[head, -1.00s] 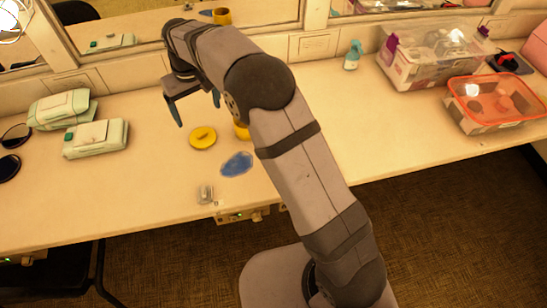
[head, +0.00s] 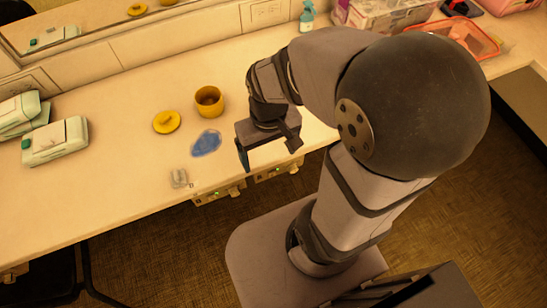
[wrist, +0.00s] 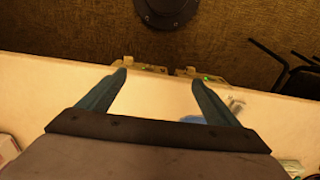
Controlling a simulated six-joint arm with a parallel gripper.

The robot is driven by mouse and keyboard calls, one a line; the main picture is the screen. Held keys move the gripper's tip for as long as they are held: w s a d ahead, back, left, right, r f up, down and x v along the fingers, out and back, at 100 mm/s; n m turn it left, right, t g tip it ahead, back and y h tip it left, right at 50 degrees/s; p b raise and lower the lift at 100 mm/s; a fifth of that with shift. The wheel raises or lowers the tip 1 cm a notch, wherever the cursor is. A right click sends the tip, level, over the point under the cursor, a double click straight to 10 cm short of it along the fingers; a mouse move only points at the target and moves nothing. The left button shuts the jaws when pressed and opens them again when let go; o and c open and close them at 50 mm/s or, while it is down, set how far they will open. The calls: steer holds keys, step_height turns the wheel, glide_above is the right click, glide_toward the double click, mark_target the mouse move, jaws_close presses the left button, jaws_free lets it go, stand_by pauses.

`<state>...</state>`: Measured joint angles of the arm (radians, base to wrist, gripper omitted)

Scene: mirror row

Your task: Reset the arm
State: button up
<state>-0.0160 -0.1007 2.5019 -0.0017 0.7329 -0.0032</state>
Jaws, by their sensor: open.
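My gripper (head: 268,152) is above the front part of the counter, to the right of the blue patch, with my arm folded back over my base. In the wrist view my gripper (wrist: 158,78) shows its two teal fingers spread apart with nothing between them. The counter's front edge and the floor lie beyond the fingertips there.
On the counter (head: 120,90) are a yellow pot (head: 209,101), a yellow lid (head: 166,122), a flat blue patch (head: 206,143) and a small clear object (head: 179,178). Pale green packs (head: 55,141) lie left. A spray bottle (head: 307,16) and bins (head: 455,40) stand at the back right.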

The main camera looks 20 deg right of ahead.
steer(key=shift+s+d+f, duration=0.1)
steer(key=shift+s+f, duration=0.05)
steer(key=shift+s, duration=0.3)
steer(key=shift+s+d+f, duration=0.1)
steer(key=shift+s, duration=0.3)
step_height(320, 180, up, 3)
steer(key=p, duration=0.3)
steer(key=shift+f, duration=0.1)
